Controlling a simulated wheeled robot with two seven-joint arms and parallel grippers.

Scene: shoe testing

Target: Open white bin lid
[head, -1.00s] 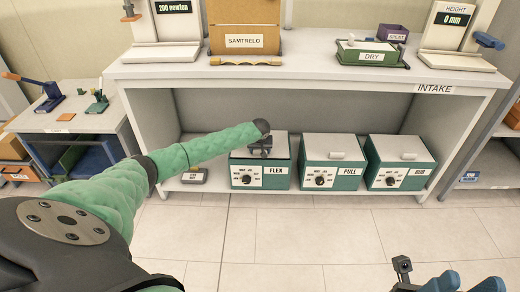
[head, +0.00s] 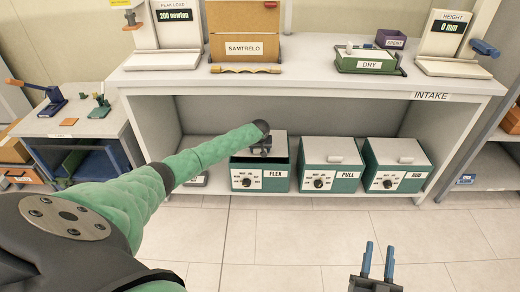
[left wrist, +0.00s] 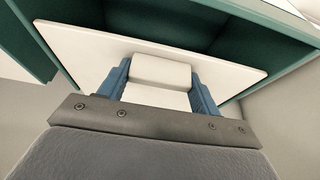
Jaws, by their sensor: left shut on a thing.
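The FLEX bin (head: 262,181) is a green box with a white lid (head: 279,140) on the lower shelf. My left gripper (head: 262,148) reaches it from the left. In the left wrist view its blue fingers (left wrist: 160,88) are shut on the white lid handle (left wrist: 160,72), one on each side. The lid (left wrist: 75,45) also shows there, with dark green bin interior (left wrist: 165,25) exposed beside it, so it is off its fully closed place. My right gripper (head: 378,262) is low at the front right, open and empty, with its fingers pointing up.
The PULL bin (head: 331,178) and RIGID-side bin (head: 397,178), both with closed white lids, stand to the right. The intake shelf's top board (head: 300,75) overhangs the bins. A side table (head: 75,125) stands at left. The floor in front is clear.

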